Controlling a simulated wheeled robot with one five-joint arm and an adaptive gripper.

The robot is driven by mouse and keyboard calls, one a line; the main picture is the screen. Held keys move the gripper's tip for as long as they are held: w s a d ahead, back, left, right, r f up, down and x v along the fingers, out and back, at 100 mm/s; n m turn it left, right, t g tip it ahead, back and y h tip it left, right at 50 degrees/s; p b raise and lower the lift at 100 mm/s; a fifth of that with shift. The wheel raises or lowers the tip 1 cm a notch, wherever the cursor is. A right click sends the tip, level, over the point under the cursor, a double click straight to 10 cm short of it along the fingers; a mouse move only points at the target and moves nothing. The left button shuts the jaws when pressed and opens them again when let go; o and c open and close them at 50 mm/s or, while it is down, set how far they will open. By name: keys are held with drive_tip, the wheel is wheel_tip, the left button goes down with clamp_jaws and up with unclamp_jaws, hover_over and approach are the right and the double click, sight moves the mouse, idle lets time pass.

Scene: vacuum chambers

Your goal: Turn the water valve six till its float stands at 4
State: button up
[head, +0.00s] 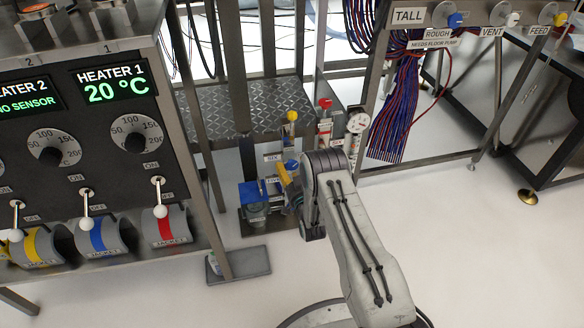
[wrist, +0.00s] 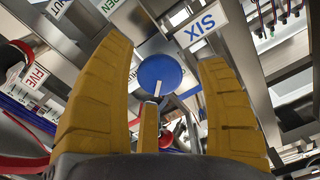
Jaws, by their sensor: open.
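In the wrist view a round blue knob (wrist: 160,76) with a white pointer mark shows between and beyond the yellow fingers of my gripper (wrist: 166,54). A white label reading SIX (wrist: 201,25) is just above and right of it. My gripper is open, with its fingers on either side of the knob in the picture; I cannot tell whether they touch it. In the head view my gripper (head: 285,176) is small and partly hidden by my arm, beside the blue equipment under the frame. I cannot make out the float or its scale.
In the wrist view a FIVE label (wrist: 37,76) is at left, near red parts. Open floor (head: 480,240) lies at right.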

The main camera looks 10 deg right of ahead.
drive_tip(key=shift+w, duration=0.75)
drive_tip(key=c, duration=1.2)
drive_tip(key=shift+n, duration=0.5)
drive_tip(key=o, duration=1.2)
drive_tip(key=shift+s, duration=0.15)
